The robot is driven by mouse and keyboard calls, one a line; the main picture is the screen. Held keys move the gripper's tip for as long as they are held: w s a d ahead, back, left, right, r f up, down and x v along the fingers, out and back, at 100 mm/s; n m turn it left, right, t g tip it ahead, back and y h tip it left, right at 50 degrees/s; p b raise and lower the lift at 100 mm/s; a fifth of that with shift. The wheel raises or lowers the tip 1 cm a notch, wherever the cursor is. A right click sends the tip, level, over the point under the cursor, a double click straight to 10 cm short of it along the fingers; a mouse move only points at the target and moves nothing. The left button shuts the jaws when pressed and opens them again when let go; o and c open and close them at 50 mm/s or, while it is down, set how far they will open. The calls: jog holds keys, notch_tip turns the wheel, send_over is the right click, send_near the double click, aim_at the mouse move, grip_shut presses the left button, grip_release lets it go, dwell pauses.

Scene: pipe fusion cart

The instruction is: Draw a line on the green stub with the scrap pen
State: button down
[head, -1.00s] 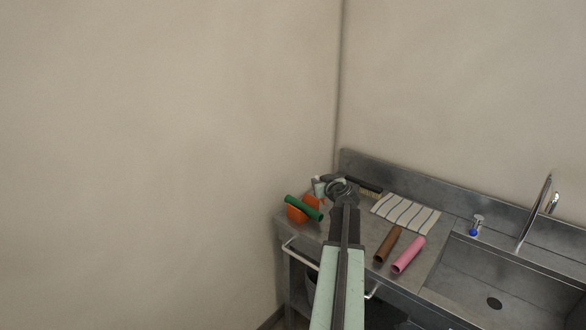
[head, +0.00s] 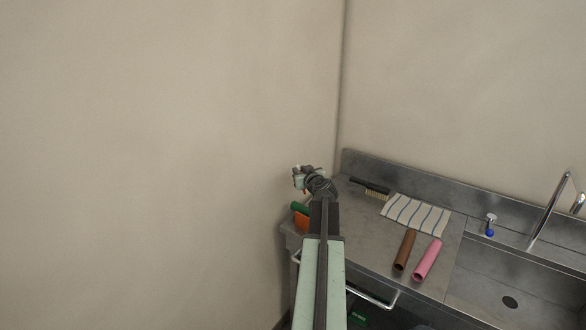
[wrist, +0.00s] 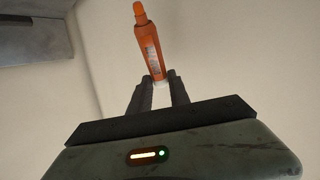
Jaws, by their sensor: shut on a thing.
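In the wrist view, my gripper (wrist: 162,88) is shut on the orange scrap pen (wrist: 149,48), which points away from the fingers, against a pale wall. In the head view, my gripper (head: 304,180) is raised above the left end of the steel counter. The green stub (head: 298,207) lies on an orange block-like support (head: 301,222) at that end, mostly hidden by my arm. My gripper is apart from the stub. The pen is hard to make out in the head view.
A brown pipe (head: 405,250) and a pink pipe (head: 426,260) lie on the counter (head: 362,235). A striped cloth (head: 416,213) and a brush (head: 370,188) are behind them. The sink (head: 512,290) and tap (head: 548,215) are at right. Walls close off the left and back.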

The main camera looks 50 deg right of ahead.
jog(key=shift+w+a, duration=0.1)
jog(key=shift+w, duration=0.05)
jog(key=f+b, duration=0.3)
jog(key=b, duration=0.1)
jog(key=f+b, duration=0.1)
jog(key=f, duration=0.1)
jog(key=shift+d+f+b, duration=0.35)
jog(key=shift+d+b, duration=0.05)
jog(key=shift+f+b, duration=0.65)
jog(key=shift+b, duration=0.05)
dwell(1.6)
jog(key=shift+s, duration=0.35)
jog(key=shift+s, duration=0.15)
jog(key=shift+s, duration=0.15)
jog(key=shift+s, duration=0.25)
jog(key=shift+s, duration=0.45)
